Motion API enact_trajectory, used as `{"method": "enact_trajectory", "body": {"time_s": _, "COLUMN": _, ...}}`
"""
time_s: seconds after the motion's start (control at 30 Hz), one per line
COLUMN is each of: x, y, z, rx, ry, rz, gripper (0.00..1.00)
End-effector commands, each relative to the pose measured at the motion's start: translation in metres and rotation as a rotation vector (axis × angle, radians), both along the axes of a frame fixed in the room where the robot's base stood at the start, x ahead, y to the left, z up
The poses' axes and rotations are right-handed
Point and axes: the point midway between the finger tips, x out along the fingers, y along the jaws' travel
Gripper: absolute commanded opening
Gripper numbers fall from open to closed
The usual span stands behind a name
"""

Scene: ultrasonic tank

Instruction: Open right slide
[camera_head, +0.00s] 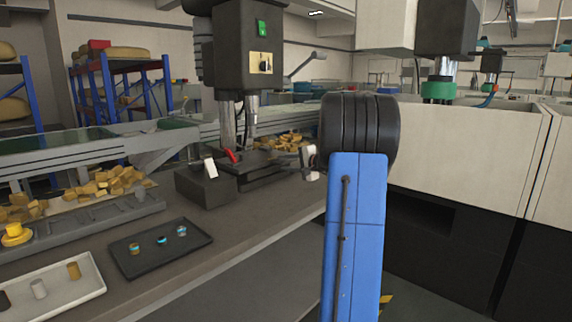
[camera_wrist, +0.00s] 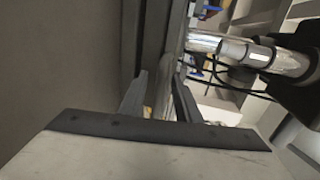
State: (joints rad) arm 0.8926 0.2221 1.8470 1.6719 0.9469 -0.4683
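A dark machine with a tall head (camera_head: 245,45) and chrome columns stands on the grey bench. At its foot is a low dark slide-like part (camera_head: 265,170); I cannot tell for sure that it is the right slide. My gripper (camera_head: 308,160) is small in the head view, at the right end of this part, partly hidden by my blue arm. In the wrist view my gripper (camera_wrist: 160,90) has its two dark fingers apart. A long dark edge (camera_wrist: 153,35) runs up just beyond the fingertips. Whether they touch it or straddle it is unclear.
Chrome columns (camera_wrist: 265,55) and black cables are close on the right in the wrist view. A black tray (camera_head: 160,250) with small parts and a white tray (camera_head: 85,262) lie on the bench. White cabinets (camera_head: 465,155) stand to the right.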

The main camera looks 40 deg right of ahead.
Motion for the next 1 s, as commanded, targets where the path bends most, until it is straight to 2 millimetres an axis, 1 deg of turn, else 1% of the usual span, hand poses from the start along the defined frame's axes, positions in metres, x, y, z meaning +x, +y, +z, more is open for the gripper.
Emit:
{"method": "enact_trajectory", "body": {"time_s": 0.07, "x": 0.0, "y": 0.0, "z": 0.0, "rx": 0.0, "ry": 0.0, "rz": 0.0, "gripper": 0.3}}
{"method": "enact_trajectory", "body": {"time_s": 0.17, "x": 0.0, "y": 0.0, "z": 0.0, "rx": 0.0, "ry": 0.0, "rz": 0.0, "gripper": 0.09}}
{"method": "enact_trajectory", "body": {"time_s": 0.2, "x": 0.0, "y": 0.0, "z": 0.0, "rx": 0.0, "ry": 0.0, "rz": 0.0, "gripper": 0.0}}
{"method": "enact_trajectory", "body": {"time_s": 0.43, "x": -0.001, "y": 0.0, "z": 0.0, "rx": 0.0, "ry": 0.0, "rz": 0.0, "gripper": 0.0}}
{"method": "enact_trajectory", "body": {"time_s": 0.57, "x": -0.009, "y": -0.001, "z": 0.0, "rx": -0.001, "ry": 0.0, "rz": -0.001, "gripper": 0.0}}
{"method": "enact_trajectory", "body": {"time_s": 0.67, "x": -0.026, "y": -0.003, "z": 0.001, "rx": -0.002, "ry": 0.001, "rz": -0.003, "gripper": 0.0}}
{"method": "enact_trajectory", "body": {"time_s": 0.77, "x": -0.048, "y": -0.005, "z": 0.0, "rx": -0.001, "ry": 0.0, "rz": -0.005, "gripper": 0.0}}
{"method": "enact_trajectory", "body": {"time_s": 1.0, "x": -0.112, "y": -0.01, "z": 0.0, "rx": 0.0, "ry": 0.0, "rz": -0.005, "gripper": 0.0}}
